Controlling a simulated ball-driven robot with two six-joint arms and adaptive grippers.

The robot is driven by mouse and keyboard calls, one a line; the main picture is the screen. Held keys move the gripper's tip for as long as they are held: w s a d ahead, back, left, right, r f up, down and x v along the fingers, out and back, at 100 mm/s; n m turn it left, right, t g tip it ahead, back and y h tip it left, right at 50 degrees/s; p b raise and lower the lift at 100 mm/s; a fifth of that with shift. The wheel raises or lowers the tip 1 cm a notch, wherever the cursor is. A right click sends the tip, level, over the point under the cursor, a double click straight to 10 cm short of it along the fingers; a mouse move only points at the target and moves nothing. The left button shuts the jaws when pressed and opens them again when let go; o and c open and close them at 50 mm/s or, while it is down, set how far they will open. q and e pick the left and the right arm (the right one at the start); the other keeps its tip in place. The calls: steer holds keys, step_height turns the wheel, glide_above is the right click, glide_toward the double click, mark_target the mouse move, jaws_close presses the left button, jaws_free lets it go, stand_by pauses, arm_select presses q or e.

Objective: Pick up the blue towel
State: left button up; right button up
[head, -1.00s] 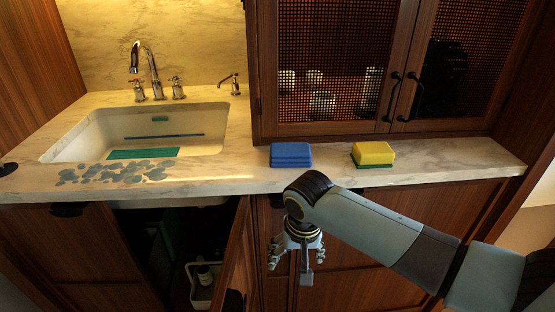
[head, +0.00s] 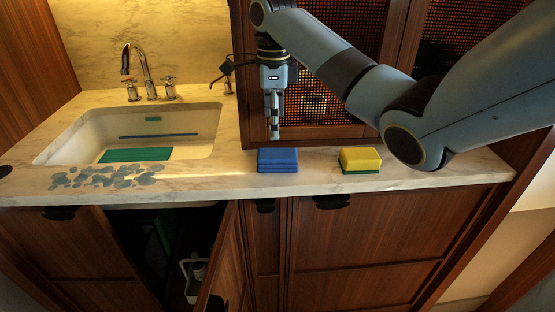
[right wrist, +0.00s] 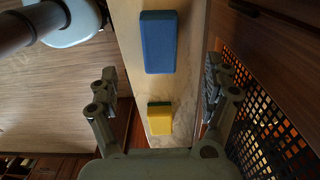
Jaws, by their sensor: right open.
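The blue towel (head: 278,160) lies folded in a small flat stack on the marble counter, right of the sink. In the right wrist view the towel (right wrist: 158,42) shows as a blue block, ahead of the space between the fingers. My right gripper (head: 274,132) points down just above the towel's back part and looks apart from it. In the right wrist view its fingers (right wrist: 160,78) are spread wide with nothing between them. My left gripper is in neither view.
A yellow and green sponge (head: 360,160) sits on the counter right of the towel. The mesh-door cabinet (head: 318,112) stands close behind. The sink (head: 190,148) is at left, with wet patches (head: 105,177) before it. A lower cabinet door (head: 228,265) hangs open.

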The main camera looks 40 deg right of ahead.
mark_target(277, 153)
step_height(277, 153, down, 5)
steer(key=shift+r, duration=0.1)
steer(key=shift+s+d+f, duration=0.15)
steer(key=shift+f, duration=1.25)
steer(key=shift+s+d+f, duration=0.1)
steer(key=shift+s+f, duration=0.05)
steer(key=shift+f, duration=1.25)
steer(key=c, duration=1.2)
steer(key=shift+c, duration=0.2)
steer(key=shift+r, duration=0.1)
step_height(277, 153, up, 4)
steer(key=shift+s+r, duration=0.15)
steer(key=s+a+r, duration=0.2)
steer(key=s+r, duration=0.1)
steer(key=s, duration=0.2)
steer(key=s+a+r+p, duration=0.1)
steer(key=s+a+r, duration=0.1)
steer(key=s, duration=0.3)
steer(key=shift+s+a+r+p, duration=0.25)
steer(key=shift+a+r+p, duration=0.05)
steer(key=shift+r, duration=0.5)
